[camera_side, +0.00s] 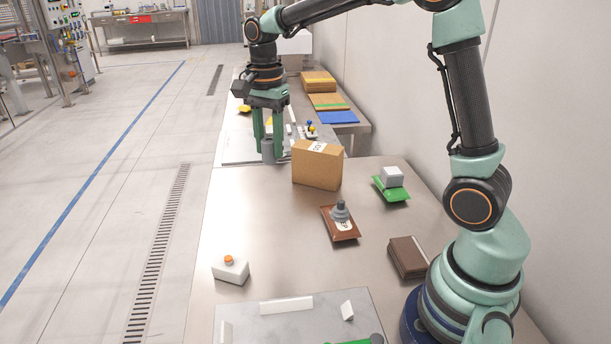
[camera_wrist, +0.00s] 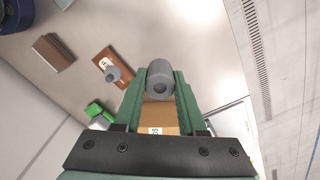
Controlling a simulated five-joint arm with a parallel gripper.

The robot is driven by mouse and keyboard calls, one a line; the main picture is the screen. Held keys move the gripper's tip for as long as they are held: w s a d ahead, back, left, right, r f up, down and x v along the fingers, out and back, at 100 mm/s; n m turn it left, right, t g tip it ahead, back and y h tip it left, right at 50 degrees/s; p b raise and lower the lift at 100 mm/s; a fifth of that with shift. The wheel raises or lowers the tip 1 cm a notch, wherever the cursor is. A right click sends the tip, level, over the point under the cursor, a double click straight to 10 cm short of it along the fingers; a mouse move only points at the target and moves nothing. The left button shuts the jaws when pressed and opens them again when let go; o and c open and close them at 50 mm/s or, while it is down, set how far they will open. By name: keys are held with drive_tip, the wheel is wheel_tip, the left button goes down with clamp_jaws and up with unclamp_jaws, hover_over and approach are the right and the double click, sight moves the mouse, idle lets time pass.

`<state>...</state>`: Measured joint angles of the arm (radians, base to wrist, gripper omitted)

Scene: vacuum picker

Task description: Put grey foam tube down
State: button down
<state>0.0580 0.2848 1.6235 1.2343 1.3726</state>
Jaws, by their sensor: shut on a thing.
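The grey foam tube (camera_side: 268,149) is between the green fingers of my gripper (camera_side: 268,143) in the side view. In the side view the tube is just left of the cardboard box, near the far end of the steel table. I cannot tell whether the tube's lower end touches the surface.
The cardboard box (camera_side: 317,167) stands close to the right of my gripper. A brown packet with a grey suction cup (camera_side: 340,211), a green packet with a white cube (camera_side: 392,178), a brown block (camera_side: 408,257) and a button box (camera_side: 230,268) lie nearer. The table's left middle is clear.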

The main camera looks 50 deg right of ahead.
approach(276, 232)
wheel_tip(276, 232, down, 5)
drive_tip(key=shift+f, duration=0.1)
idle(0.6)
drive_tip(key=shift+f, duration=0.25)
drive_tip(key=shift+c, duration=2.4)
unclamp_jaws()
drive_tip(key=shift+r, duration=0.1)
